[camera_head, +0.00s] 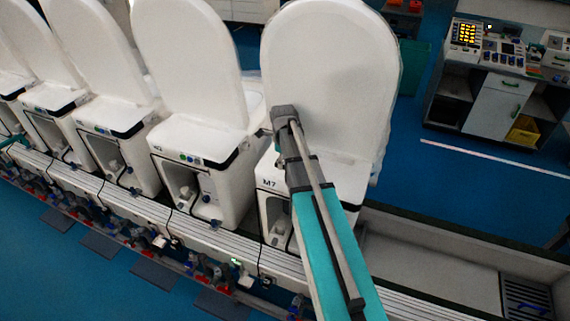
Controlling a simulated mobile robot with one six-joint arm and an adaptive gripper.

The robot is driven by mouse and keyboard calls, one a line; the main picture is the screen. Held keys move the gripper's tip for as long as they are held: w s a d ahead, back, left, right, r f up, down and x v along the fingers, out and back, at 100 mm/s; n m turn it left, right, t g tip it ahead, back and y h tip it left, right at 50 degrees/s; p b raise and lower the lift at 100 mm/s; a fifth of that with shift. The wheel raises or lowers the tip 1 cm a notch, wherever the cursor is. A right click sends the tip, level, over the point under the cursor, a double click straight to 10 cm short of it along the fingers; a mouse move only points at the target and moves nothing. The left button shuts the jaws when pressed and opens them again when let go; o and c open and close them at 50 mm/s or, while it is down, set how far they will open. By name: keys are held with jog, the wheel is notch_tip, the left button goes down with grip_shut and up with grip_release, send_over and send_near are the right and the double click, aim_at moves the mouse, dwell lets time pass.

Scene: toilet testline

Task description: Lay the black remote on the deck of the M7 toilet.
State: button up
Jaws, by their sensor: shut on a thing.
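The M7 toilet (270,183) stands at the right end of the row, its large white lid (335,65) raised. Its label shows on the front edge of its white deck (340,172), just left of my arm. My arm reaches up from the bottom of the picture across the front and deck of M7. Its grey far end lies in front of the lower left part of the lid. I cannot make out my gripper's fingers, which are hidden by the arm. I cannot make out the black remote either. The visible deck right of the arm looks bare.
Several similar white toilets with raised lids stand close by on the left, the nearest (205,135) beside M7. A rail (215,235) runs along their fronts. An empty grey trough (430,265) lies to the right. A workbench (500,95) stands at the back right.

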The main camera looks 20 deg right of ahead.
jog(key=shift+f, duration=0.15)
jog(key=o, duration=1.2)
notch_tip(320, 180, up, 12)
jog(key=p, duration=1.2)
dwell(0.6)
